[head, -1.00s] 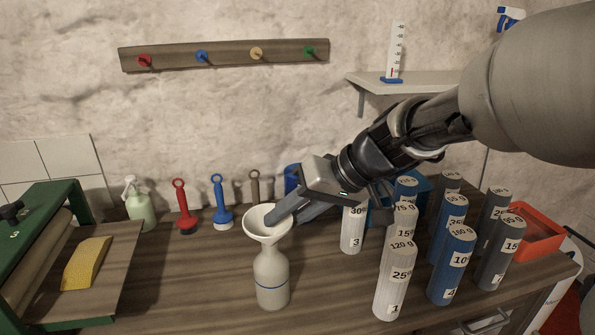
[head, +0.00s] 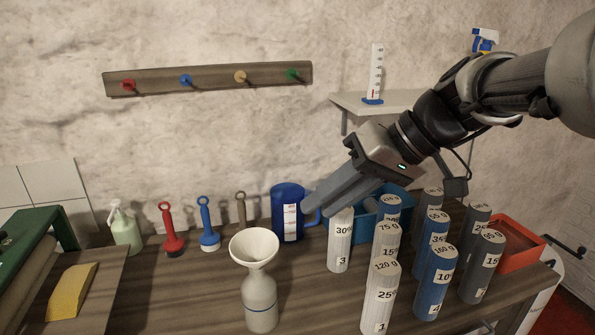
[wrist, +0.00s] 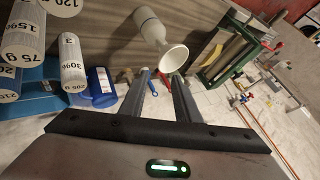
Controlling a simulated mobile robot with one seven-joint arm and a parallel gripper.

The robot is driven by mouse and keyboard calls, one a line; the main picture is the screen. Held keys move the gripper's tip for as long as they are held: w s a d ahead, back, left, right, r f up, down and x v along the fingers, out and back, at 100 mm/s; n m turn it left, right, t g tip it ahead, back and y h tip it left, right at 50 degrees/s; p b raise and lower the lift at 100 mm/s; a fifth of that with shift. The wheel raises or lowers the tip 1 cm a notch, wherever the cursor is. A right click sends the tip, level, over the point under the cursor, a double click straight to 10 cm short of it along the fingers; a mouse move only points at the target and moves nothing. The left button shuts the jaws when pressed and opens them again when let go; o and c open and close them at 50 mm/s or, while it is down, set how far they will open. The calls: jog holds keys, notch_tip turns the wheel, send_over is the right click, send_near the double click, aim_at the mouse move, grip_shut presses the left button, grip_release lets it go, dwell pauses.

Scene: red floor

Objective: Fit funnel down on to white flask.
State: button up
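The white funnel (head: 254,246) stands mouth up on top of the white flask (head: 261,303), which is upright on the bench and has a blue line round it. The funnel's spout is hidden, apparently in the flask's neck. My gripper (head: 308,206) is up and to the right of the funnel, apart from it, in front of the blue jug. In the wrist view the funnel (wrist: 172,58) and flask (wrist: 147,23) lie beyond my gripper (wrist: 162,78). Its two fingers are apart with nothing between them.
Several labelled cylinders (head: 379,300) stand right of the flask. The blue jug (head: 287,213) and several brushes (head: 209,238) are behind it. A sponge (head: 71,291) lies left by a green-framed device (head: 40,222). An orange bin (head: 517,245) is far right.

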jog(key=shift+v, duration=1.65)
jog(key=s+d+f+m+t+h, duration=0.3)
jog(key=s+d+f+m+h, duration=0.25)
jog(key=s+f+h, duration=0.45)
notch_tip(320, 180, up, 15)
jog(key=s+y+p, duration=0.1)
jog(key=y+p, duration=0.1)
jog(key=p, duration=1.4)
jog(key=shift+s+n, duration=0.2)
jog(key=shift+n, duration=0.25)
